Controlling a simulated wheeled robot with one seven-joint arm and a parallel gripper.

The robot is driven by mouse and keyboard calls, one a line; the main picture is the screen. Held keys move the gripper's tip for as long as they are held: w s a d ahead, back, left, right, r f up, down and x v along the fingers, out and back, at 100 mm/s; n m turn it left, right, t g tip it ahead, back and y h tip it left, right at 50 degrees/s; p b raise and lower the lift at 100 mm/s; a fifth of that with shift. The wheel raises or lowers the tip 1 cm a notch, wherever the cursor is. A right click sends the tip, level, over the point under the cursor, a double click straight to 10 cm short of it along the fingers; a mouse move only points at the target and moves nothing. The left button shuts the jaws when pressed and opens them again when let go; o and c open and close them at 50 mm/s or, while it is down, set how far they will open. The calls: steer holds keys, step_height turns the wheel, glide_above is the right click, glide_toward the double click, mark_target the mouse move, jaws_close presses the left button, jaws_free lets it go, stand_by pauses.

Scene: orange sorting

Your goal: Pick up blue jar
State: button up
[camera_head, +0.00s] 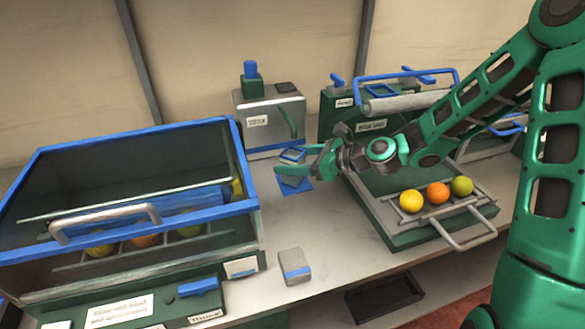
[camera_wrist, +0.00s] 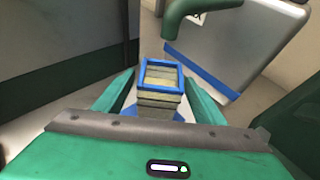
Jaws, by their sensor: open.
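The blue jar appears to be the small square, grey-beige container with a blue rim (camera_head: 292,155). It stands on a blue mat (camera_head: 305,184) near the middle of the counter. It also shows in the wrist view (camera_wrist: 161,77), upright, with its open blue rim facing me. My gripper (camera_head: 292,162) is open at the jar, reaching in from the right. In the wrist view its green fingers (camera_wrist: 158,88) lie on the left and right of the jar. I cannot tell whether they touch it. Part of the jar is hidden behind a finger in the head view.
A grey dispenser with a green spout (camera_head: 268,112) stands just behind the jar. A large blue-framed glass case (camera_head: 245,206) is left. A green tray with several fruits (camera_head: 400,238) is right. A small grey block with a blue stripe (camera_head: 294,267) sits in front on otherwise clear counter.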

steer(key=c, duration=1.3)
steer(key=shift+c, duration=0.4)
steer(key=shift+r, duration=0.15)
